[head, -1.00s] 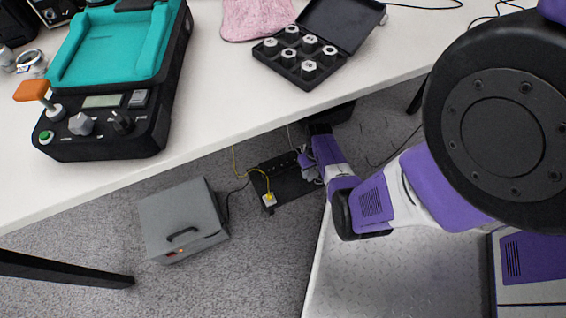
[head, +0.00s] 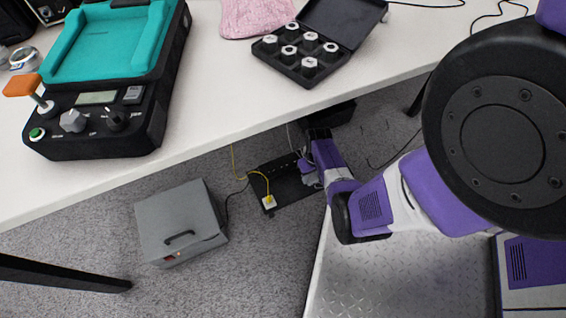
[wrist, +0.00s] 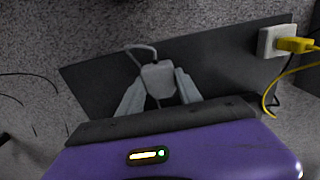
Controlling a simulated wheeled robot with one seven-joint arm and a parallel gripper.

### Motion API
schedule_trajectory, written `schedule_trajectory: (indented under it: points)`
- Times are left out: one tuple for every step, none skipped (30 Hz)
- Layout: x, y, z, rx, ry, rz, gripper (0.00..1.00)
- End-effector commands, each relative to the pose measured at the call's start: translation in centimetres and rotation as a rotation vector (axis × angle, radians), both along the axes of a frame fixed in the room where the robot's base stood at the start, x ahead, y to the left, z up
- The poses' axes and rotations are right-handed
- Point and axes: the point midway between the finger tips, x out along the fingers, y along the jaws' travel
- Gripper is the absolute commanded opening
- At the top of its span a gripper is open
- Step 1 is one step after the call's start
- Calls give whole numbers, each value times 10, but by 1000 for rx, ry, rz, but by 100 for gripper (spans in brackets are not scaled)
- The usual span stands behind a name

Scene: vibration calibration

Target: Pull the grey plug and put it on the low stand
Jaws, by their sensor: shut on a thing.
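The grey plug (wrist: 158,80) sits between the two light grey fingers of my gripper (wrist: 160,86) in the wrist view. The fingers are shut on it, and a grey cable loops from its far side. In the head view my gripper (head: 309,177) is under the table, at the right part of a dark low panel (head: 288,191). The panel also shows in the wrist view (wrist: 215,62), behind the plug. I cannot tell whether the plug touches the panel, or whether this panel is the low stand. The plug is not clear in the head view.
A white block with a yellow plug (wrist: 290,42) is at the panel's other end. A grey box (head: 180,222) with a handle stands on the carpet to the left. The white table edge (head: 225,138) lies above. A dark object (head: 335,114) stands behind my wrist.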

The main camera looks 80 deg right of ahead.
Motion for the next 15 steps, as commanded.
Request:
schedule_trajectory:
  points:
    - [0, 0, -1, 0, 0, 0, 2]
    - [0, 0, -2, 0, 0, 0, 2]
    - [0, 0, -2, 0, 0, 0, 2]
    - [0, 0, -3, 0, 0, 0, 2]
    - [0, 0, -3, 0, 0, 0, 2]
    - [0, 0, -4, 0, 0, 0, 2]
    - [0, 0, -4, 0, 0, 0, 2]
    - [0, 0, -4, 0, 0, 0, 2]
    - [0, 0, -5, 0, 0, 0, 2]
    - [0, 0, -5, 0, 0, 0, 2]
    - [0, 0, -6, 0, 0, 0, 2]
    - [0, 0, -6, -1, -1, 0, 43]
    - [0, 0, -5, -1, -1, 0, 49]
    - [0, 0, -5, -1, -1, 0, 55]
    - [0, 0, -5, -1, -1, 0, 63]
